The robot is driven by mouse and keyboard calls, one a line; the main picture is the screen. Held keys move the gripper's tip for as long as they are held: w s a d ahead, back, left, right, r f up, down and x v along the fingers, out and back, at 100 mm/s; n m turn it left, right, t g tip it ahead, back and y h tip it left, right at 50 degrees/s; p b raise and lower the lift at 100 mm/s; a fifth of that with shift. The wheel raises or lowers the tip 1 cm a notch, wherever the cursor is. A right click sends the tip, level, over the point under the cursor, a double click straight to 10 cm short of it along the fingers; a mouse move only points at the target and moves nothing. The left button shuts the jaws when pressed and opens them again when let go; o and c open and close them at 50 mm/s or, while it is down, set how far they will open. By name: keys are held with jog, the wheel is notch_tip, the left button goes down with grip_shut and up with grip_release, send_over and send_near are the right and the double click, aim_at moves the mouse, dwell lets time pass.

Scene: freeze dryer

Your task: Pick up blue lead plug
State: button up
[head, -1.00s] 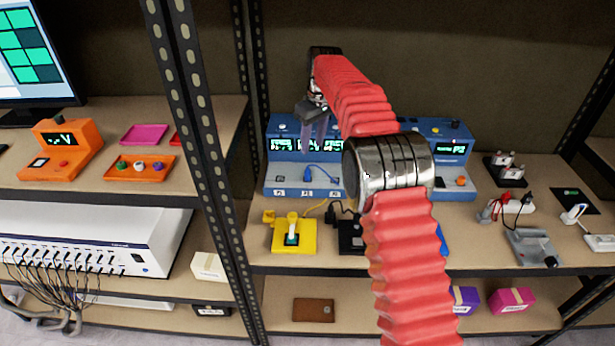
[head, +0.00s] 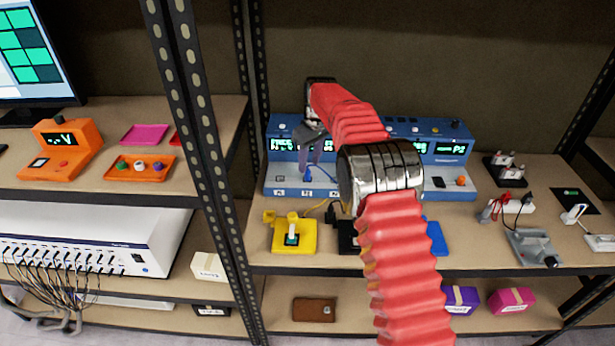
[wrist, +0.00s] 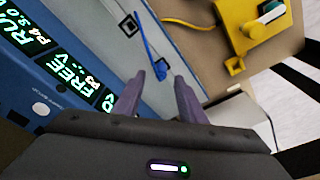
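The blue lead plug (head: 307,175) lies on the pale front ledge of the blue device (head: 270,185), with its thin blue lead running to the right. In the wrist view the blue plug (wrist: 161,69) shows just beyond and between my fingertips, its lead stretching away toward the top. My gripper (head: 310,160) hangs over the ledge close to the plug. In the wrist view my gripper (wrist: 156,85) has its two grey-purple fingers spread, with nothing between them. Whether the fingertips are level with the plug cannot be told.
A yellow device (head: 295,237) with a lever stands in front of the blue device, near the shelf edge. A black box (head: 347,238) stands to its right. A metal rack post (head: 205,150) rises on the left. Display panels (wrist: 85,75) face my gripper closely in the wrist view.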

aim_at(308, 170)
jog(key=shift+w+a+f, duration=0.15)
jog(key=shift+a+f, duration=0.05)
jog(key=shift+f, duration=1.05)
jog(key=shift+w+a+f, duration=0.1)
jog(key=shift+a+f, duration=0.05)
jog(key=shift+f, duration=1.05)
grip_shut()
